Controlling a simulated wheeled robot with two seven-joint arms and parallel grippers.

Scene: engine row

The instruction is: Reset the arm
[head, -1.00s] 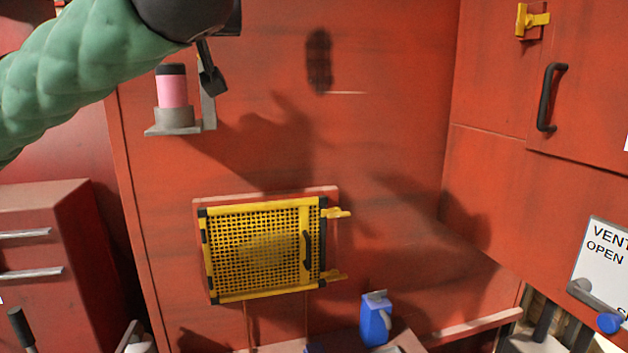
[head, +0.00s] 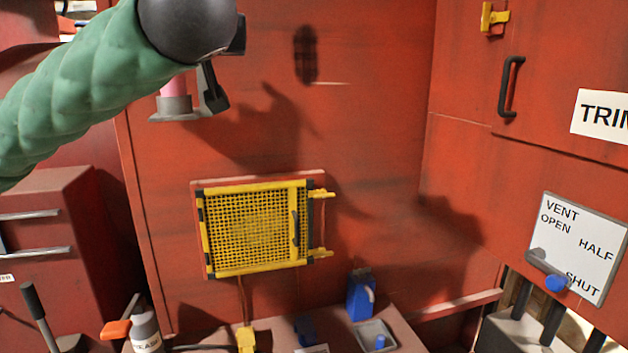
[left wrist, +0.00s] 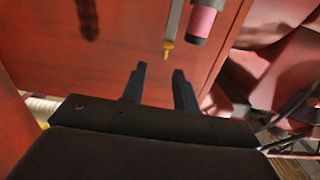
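My left arm comes in from the left with a green sleeve and ends in a dark wrist at the top of the head view. My left gripper (head: 212,88) hangs below that wrist, in front of the grey bracket and pink cylinder. In the left wrist view its two dark fingers (left wrist: 159,88) stand apart with nothing between them. The pink cylinder (left wrist: 203,22) and a yellow-tipped rod (left wrist: 169,48) are beyond the fingers, not touched as far as I can tell. My right gripper is not in view.
A yellow mesh guard (head: 255,229) is on the red wall. A bench below holds a blue container (head: 361,294), a shallow grey tray (head: 376,336) and a grey bottle (head: 146,330). A vent sign (head: 580,247) and a black door handle (head: 511,86) are at right.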

